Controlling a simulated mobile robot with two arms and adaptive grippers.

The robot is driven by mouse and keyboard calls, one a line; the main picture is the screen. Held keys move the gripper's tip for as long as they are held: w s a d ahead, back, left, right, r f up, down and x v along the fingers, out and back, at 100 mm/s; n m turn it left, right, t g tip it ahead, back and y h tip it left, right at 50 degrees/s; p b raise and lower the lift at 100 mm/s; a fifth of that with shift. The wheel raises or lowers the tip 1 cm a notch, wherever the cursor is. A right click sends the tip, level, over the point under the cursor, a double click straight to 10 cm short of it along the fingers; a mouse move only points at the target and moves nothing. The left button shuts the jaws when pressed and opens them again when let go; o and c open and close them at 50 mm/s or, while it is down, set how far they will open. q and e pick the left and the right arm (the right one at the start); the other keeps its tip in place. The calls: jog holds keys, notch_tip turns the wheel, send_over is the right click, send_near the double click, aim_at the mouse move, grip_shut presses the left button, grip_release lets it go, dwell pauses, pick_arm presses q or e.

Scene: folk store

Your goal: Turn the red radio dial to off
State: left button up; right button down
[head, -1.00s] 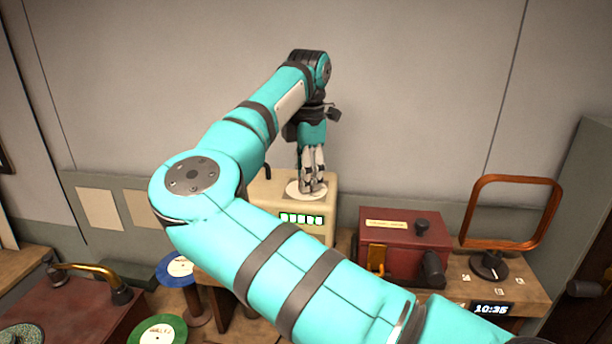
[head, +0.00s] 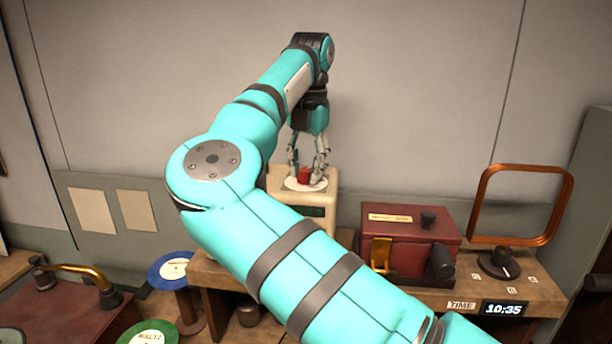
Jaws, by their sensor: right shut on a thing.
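The red dial (head: 304,175) stands on a round white plate (head: 291,185) on top of the cream radio (head: 289,206). My right gripper (head: 306,178) points down from above, shut on the dial with one finger on each side of it. The small window on the radio's front (head: 313,211) is dark. My right arm hides the lower part of the radio. My left gripper is not in view.
A red box with a black knob (head: 409,238) and a square copper loop (head: 520,205) stand right of the radio. A clock display (head: 505,309) is on the wooden shelf's front (head: 545,300). Blue (head: 170,268) and green (head: 150,334) discs are at lower left.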

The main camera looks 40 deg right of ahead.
aim_at(309, 170)
jog(key=n+b, duration=0.1)
jog(key=n, duration=0.3)
jog(key=shift+n+b, duration=0.4)
dwell(0.4)
jog(key=c, duration=1)
grip_release()
jog(key=shift+o, duration=0.2)
jog(key=shift+r, duration=0.15)
notch_tip(309, 170, up, 12)
jog(key=shift+s+d+f, duration=0.15)
jog(key=shift+d+f, duration=0.05)
jog(key=shift+d, duration=0.1)
